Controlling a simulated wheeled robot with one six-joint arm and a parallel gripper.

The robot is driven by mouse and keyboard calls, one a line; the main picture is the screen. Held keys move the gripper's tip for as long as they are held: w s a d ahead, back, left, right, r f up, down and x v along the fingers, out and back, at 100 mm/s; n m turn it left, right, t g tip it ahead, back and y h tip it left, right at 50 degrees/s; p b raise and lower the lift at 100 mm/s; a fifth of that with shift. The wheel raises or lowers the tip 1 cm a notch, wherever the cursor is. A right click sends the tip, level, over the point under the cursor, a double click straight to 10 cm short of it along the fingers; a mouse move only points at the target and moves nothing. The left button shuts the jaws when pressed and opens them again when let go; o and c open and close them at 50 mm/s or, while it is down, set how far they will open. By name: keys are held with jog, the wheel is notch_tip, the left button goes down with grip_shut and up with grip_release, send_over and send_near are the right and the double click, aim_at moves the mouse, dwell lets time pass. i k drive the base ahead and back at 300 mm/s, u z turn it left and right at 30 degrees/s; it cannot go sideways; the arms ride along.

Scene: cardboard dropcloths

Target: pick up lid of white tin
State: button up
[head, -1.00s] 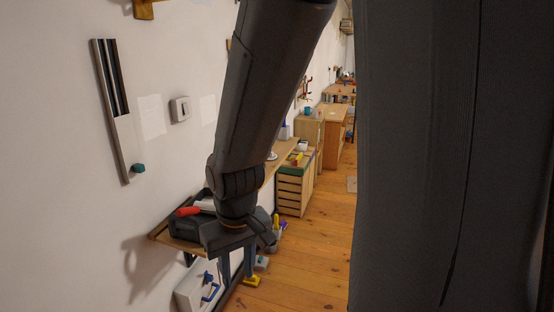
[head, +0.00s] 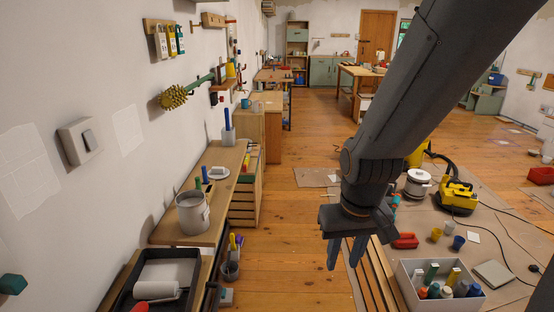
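A white tin (head: 417,188) stands upright on the dropcloth at the right. A pale round top shows on it, with a dark rim or band; I cannot tell whether this is a loose lid. A pale grey-white tin (head: 194,215) stands on the wooden wall bench at the left, seemingly open at the top. A pale flat disc (head: 220,174) with a small white piece on it lies behind that tin. My gripper (head: 343,266) points down over the floor, left of the tin on the dropcloth and apart from everything. Its two fingers are spread with nothing between them.
A white box (head: 407,285) of bottles stands at lower right, beside wooden slats (head: 376,280). A black paint tray (head: 128,290) sits at lower left. The plank floor (head: 290,240) in the middle is clear.

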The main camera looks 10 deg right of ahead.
aim_at(216, 172)
jog(key=z, duration=0.45)
jog(key=i, duration=2.5)
jog(key=u, duration=1.55)
jog(key=i, duration=0.65)
jog(key=u, duration=0.5)
